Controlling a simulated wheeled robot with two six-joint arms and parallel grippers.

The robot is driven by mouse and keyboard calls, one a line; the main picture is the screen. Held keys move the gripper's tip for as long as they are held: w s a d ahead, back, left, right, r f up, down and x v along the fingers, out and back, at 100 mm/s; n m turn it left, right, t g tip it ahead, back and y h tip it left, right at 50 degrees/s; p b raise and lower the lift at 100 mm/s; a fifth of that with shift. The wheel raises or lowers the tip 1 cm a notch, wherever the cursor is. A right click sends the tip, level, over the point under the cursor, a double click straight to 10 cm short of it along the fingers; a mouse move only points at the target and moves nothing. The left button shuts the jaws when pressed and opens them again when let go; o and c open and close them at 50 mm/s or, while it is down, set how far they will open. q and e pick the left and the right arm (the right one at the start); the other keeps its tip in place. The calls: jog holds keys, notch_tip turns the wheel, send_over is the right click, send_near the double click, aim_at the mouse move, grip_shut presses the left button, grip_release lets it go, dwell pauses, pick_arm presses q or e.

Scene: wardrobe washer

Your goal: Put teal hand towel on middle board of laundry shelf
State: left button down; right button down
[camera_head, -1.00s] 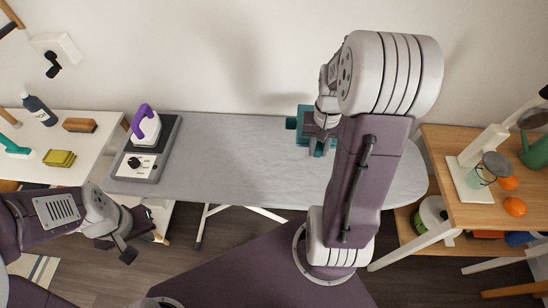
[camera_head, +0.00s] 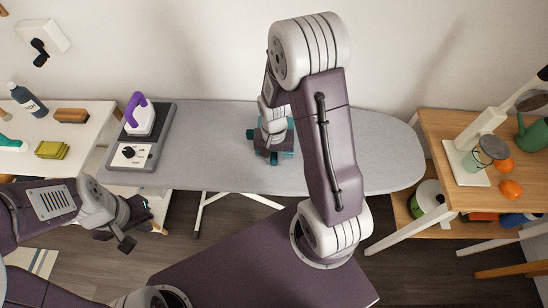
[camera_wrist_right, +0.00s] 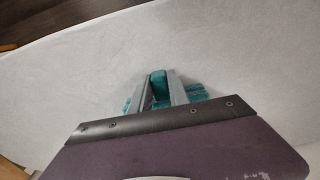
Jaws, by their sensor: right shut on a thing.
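The teal hand towel (camera_head: 289,140) is at the middle of the grey ironing board, mostly hidden by my right arm in the head view. My right gripper (camera_head: 272,152) is shut on it. In the right wrist view the towel (camera_wrist_right: 159,88) is pinched between the two grey fingers (camera_wrist_right: 160,92), with teal parts sticking out on both sides. I cannot tell whether the towel touches the board or hangs just above it. My left gripper (camera_head: 140,230) is empty, its fingers apart, low in front of the white table. I cannot make out the laundry shelf.
The ironing board (camera_head: 360,165) carries a purple-handled iron (camera_head: 140,115) on a grey base at its left end. A white table (camera_head: 90,140) with a bottle, brush and sponges stands left. A wooden table (camera_head: 450,130) with a jar and oranges stands right. The board's right part is clear.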

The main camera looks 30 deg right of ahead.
jog(key=shift+f, duration=0.2)
jog(key=c, duration=1.3)
grip_release()
jog(key=shift+o, duration=0.2)
